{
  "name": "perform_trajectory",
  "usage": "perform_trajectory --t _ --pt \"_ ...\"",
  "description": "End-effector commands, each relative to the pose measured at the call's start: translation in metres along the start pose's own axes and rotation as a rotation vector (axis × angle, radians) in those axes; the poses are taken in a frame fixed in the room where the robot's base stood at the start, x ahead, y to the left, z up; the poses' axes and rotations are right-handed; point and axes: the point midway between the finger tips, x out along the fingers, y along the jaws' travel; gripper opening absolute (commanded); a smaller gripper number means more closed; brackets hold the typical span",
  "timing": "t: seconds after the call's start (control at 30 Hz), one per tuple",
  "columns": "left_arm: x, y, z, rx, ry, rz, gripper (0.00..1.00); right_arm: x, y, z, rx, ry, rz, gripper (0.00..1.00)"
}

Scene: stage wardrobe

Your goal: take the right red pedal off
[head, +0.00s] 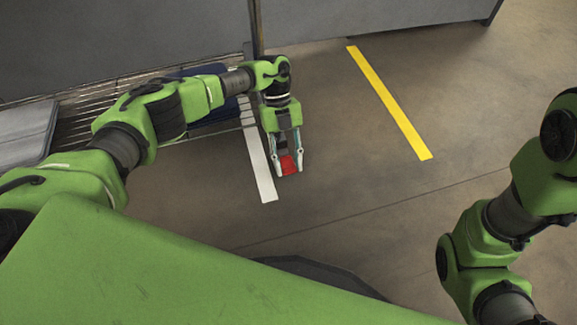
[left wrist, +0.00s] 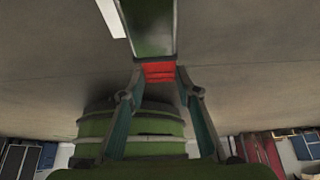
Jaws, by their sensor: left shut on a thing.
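The red pedal (head: 289,164) is a small red block between the fingertips of my left gripper (head: 288,168). The gripper is shut on it and holds it over the floor, with no support visible beneath it. The pedal also shows in the left wrist view (left wrist: 159,72), with its ridged face between the two fingers. Which pedal it is, left or right, I cannot tell. No other pedal and no pedal mount can be made out. My right arm is at the right of the head view, but its gripper is not visible.
A wire rack (head: 75,115) with a grey bin (head: 25,131) stands at the left, beyond my left arm. A large grey panel (head: 130,35) and a thin pole (head: 256,28) are behind. Floor with a white stripe (head: 258,160) and a yellow stripe (head: 390,103) is otherwise clear.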

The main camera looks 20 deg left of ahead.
Motion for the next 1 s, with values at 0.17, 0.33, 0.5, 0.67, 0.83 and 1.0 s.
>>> perform_trajectory --t 0.17,0.33,0.5,0.67,0.83,1.0 --pt "0.000 0.000 0.000 0.000 0.017 0.002 0.09 -0.004 -0.001 -0.002 0.000 0.000 0.001 0.40" --pt "-0.001 0.000 0.000 0.000 0.018 0.002 0.09 -0.003 0.000 -0.002 0.000 0.001 0.002 0.40" --pt "-0.001 0.000 0.000 0.000 0.018 0.002 0.35 -0.003 0.000 -0.002 0.001 0.001 0.003 0.40" --pt "-0.001 0.000 0.000 0.000 0.017 0.001 0.47 -0.003 0.000 -0.002 0.001 0.000 0.003 0.40" --pt "-0.001 0.000 0.001 -0.001 0.016 0.001 0.47 -0.003 0.000 -0.001 0.001 -0.001 0.005 0.40" --pt "-0.009 0.000 0.001 -0.001 0.014 -0.001 0.47 -0.004 0.001 0.000 0.002 -0.004 0.007 0.40"
